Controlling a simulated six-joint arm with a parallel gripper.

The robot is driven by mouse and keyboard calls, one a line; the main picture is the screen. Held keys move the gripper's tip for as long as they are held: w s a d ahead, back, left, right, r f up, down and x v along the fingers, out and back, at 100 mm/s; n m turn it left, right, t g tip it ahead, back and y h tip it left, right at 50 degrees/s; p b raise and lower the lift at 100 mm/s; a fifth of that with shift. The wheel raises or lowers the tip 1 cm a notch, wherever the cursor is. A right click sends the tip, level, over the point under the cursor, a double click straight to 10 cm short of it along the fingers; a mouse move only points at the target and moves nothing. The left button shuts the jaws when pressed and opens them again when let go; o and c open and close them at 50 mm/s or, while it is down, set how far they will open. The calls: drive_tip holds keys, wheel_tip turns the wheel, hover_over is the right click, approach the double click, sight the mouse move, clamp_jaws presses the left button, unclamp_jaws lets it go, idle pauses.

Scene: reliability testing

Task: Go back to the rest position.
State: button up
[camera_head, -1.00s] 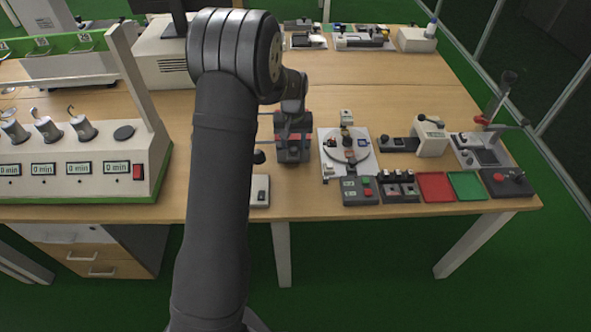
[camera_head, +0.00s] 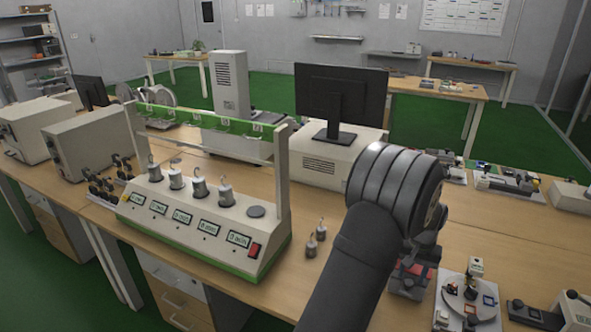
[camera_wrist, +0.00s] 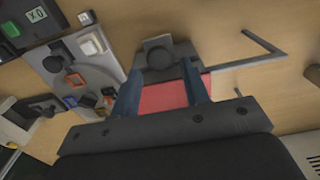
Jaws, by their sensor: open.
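My gripper (camera_wrist: 163,72) shows in the wrist view, its two dark blue fingers spread apart. A red surface (camera_wrist: 163,97) and a black rounded part (camera_wrist: 158,52) lie between and beyond the fingers; I cannot tell whether the fingers touch them. In the head view my arm reaches over the bench at the lower right and mostly hides its end. Red and dark parts (camera_head: 410,278) show just below the wrist there. A round turntable (camera_head: 469,298) with small coloured parts is to their right; it also shows left of the fingers in the wrist view (camera_wrist: 85,68).
A monitor (camera_head: 340,95) on a pale box (camera_head: 325,160) is behind. In the wrist view, a thin bent rod (camera_wrist: 268,48) lies right of the fingers.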

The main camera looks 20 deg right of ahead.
wheel_tip(320, 180, down, 3)
drive_tip(key=shift+s+a+r, duration=0.1)
drive_tip(key=shift+a, duration=0.05)
drive_tip(key=shift+s+a+r, duration=0.15)
drive_tip(key=shift+s+a, duration=0.8)
